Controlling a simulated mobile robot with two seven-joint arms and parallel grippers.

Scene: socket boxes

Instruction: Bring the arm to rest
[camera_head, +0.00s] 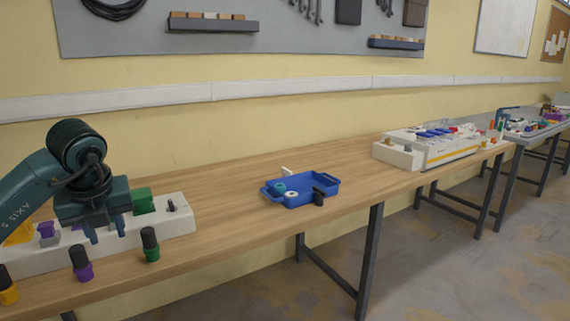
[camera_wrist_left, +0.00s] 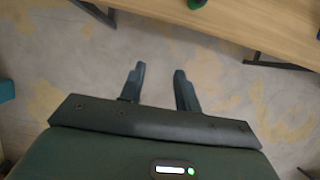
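My left arm comes in from the left in the head view. Its gripper (camera_head: 106,231) points downward and appears in front of the white socket box (camera_head: 172,225). In the left wrist view the two fingers (camera_wrist_left: 159,78) stand apart with nothing between them, and bare floor (camera_wrist_left: 75,60) lies below them. My right arm and gripper are not in view.
Pegs with black tops in yellow (camera_head: 8,291), purple (camera_head: 82,269) and green (camera_head: 151,252) stand along the table's front edge. A blue tray (camera_head: 318,201) with small parts sits mid-table. A white station (camera_head: 430,148) is farther right. Wood between them is clear.

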